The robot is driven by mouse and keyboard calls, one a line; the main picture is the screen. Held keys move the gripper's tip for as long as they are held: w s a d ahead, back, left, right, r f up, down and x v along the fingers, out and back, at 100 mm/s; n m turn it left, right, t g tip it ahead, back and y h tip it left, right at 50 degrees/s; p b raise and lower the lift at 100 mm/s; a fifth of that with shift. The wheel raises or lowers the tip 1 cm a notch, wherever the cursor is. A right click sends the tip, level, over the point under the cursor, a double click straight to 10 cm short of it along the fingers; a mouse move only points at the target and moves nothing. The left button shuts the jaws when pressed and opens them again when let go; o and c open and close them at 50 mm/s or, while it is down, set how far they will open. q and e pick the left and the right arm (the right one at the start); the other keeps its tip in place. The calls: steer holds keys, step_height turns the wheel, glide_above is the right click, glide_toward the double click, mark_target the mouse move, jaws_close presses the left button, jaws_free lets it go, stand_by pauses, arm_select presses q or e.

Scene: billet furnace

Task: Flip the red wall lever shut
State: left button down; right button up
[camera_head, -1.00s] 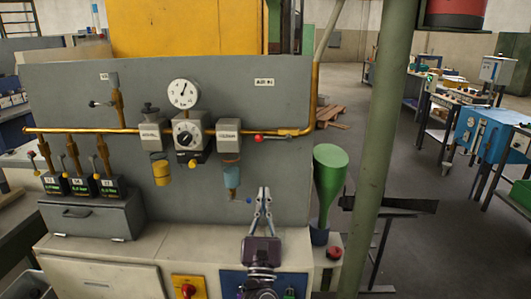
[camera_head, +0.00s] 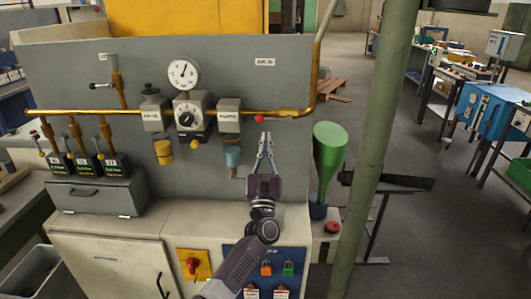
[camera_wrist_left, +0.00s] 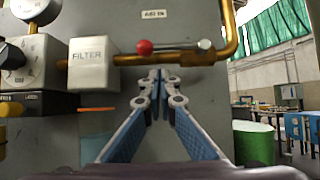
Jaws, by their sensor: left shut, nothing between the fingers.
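The red wall lever has a red ball knob (camera_head: 259,118) in front of the brass pipe, right of the small grey filter box. In the left wrist view, the red knob (camera_wrist_left: 144,47) is at the left end and its grey handle (camera_wrist_left: 180,47) runs level to the right along the pipe. My left gripper (camera_head: 265,136) points up just below the lever, in front of the grey panel. In the left wrist view, its blue-padded fingers (camera_wrist_left: 160,74) meet at the tips with nothing between them, under the handle. I cannot tell whether they touch it. My right gripper is not in view.
The filter box (camera_wrist_left: 93,65) and a hanging bowl (camera_head: 233,156) are left of my gripper. A green funnel (camera_head: 328,150) and a green post (camera_head: 378,130) stand to the right. The cabinet below carries a red-and-yellow switch (camera_head: 193,264) and padlocks.

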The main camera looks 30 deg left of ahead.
mark_target(273, 119)
arm_select(q)
step_height(273, 119, up, 3)
steer(key=shift+w+a+p, duration=0.1)
steer(key=shift+w+p, duration=0.05)
steer(key=shift+p, duration=0.45)
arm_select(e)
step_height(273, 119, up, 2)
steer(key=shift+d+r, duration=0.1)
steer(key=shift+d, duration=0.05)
